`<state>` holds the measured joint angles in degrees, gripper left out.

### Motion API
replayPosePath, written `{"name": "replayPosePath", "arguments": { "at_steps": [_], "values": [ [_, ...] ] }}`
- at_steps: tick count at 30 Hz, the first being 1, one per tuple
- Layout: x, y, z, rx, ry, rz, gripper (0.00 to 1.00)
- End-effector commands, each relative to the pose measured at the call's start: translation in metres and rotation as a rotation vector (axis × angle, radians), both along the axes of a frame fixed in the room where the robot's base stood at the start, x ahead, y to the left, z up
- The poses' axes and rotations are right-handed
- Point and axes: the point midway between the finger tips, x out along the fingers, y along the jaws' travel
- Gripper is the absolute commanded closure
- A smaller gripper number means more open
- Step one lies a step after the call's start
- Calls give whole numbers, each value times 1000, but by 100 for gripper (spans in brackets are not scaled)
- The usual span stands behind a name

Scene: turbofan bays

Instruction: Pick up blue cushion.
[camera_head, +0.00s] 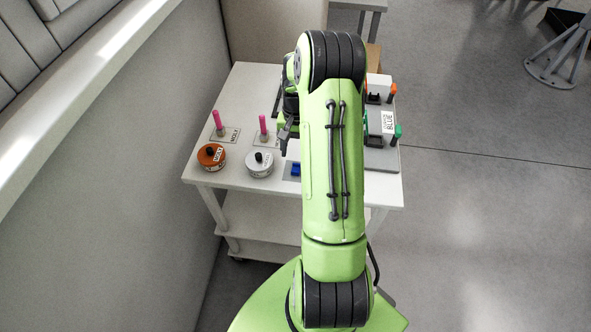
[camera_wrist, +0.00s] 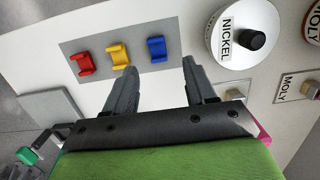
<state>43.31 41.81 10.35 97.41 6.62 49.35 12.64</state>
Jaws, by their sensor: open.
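The blue cushion (camera_wrist: 157,49) is a small block with raised ends on a grey mat (camera_wrist: 138,50), to the right of a yellow one (camera_wrist: 118,56) and a red one (camera_wrist: 83,63). It also shows in the head view (camera_head: 295,170), partly hidden by my arm. My gripper (camera_wrist: 160,67) is open and empty. In the wrist view its fingertips lie just below the blue cushion, one to each side; the height gap cannot be told. In the head view my gripper (camera_head: 285,142) is partly hidden behind my arm, above the table.
On the white cart (camera_head: 225,170) stand an orange tin (camera_head: 211,156), a white NICKEL tin (camera_head: 259,163) close to the mat, and two pink-handled tools (camera_head: 218,122). A fixture labelled BLUE (camera_head: 388,122) is at the right. A wall (camera_head: 120,150) runs along the left.

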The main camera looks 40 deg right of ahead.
Motion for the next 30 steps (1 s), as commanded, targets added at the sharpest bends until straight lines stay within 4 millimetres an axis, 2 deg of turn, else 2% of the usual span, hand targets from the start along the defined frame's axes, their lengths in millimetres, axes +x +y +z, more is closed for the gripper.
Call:
{"name": "replayPosePath", "arguments": {
  "at_steps": [9, 17, 27, 30],
  "values": [
    [-8, 7, -50, 1, 0, 1, 45],
    [-8, 7, -53, -1, -1, 1, 46],
    [-8, 7, -53, -1, -1, 1, 98],
    [-8, 7, -52, -1, -1, 1, 100]
  ]
}}
